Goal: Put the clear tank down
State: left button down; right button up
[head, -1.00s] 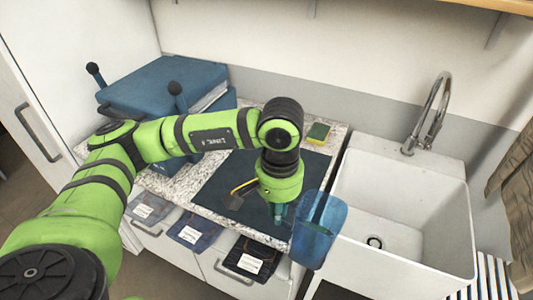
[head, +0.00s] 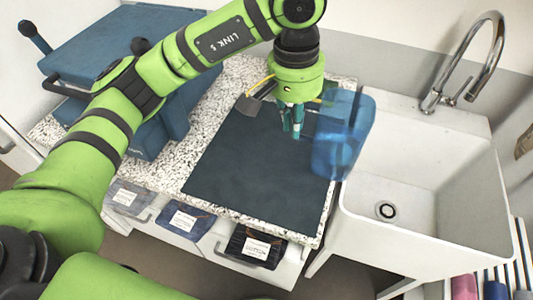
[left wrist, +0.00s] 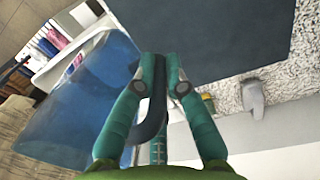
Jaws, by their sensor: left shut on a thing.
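The clear tank (head: 345,140), a see-through blue container, hangs over the right edge of the counter, beside the white sink. My left gripper (head: 297,128) points down above the dark mat and is shut at the tank's left side. In the left wrist view the fingers of my left gripper (left wrist: 160,75) close on a dark blue curved piece, apparently the tank's handle (left wrist: 152,122). The tank's blue wall (left wrist: 80,105) fills the left of that view. Whether its underside touches anything is hard to tell. My right gripper is out of view.
A dark mat (head: 250,170) lies bare on the speckled counter (head: 215,115). The white sink (head: 415,165) with a tall tap (head: 470,60) is at the right. A blue press-like box (head: 120,45) stands at the left. Drawers with labelled fabric (head: 260,247) hang below.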

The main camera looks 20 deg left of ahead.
pick_arm(q)
jog(key=a+f+p, duration=0.1)
jog(key=a+f, duration=0.2)
jog(key=a, duration=0.1)
jog(key=a+f+p, duration=0.2)
jog(key=a+f, duration=0.1)
jog(key=a, duration=0.1)
jog(key=w+a+f+p, duration=0.1)
jog(key=a+f+p, duration=0.1)
jog(key=a+f, duration=0.1)
jog(key=shift+a+f, duration=0.4)
jog(key=shift+f, duration=0.55)
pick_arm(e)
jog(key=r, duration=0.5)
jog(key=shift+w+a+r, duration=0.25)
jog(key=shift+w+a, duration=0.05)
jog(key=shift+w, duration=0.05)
pick_arm(q)
jog(key=shift+f, duration=0.25)
jog(key=c, duration=1.3)
grip_release()
jog(key=shift+r, duration=0.1)
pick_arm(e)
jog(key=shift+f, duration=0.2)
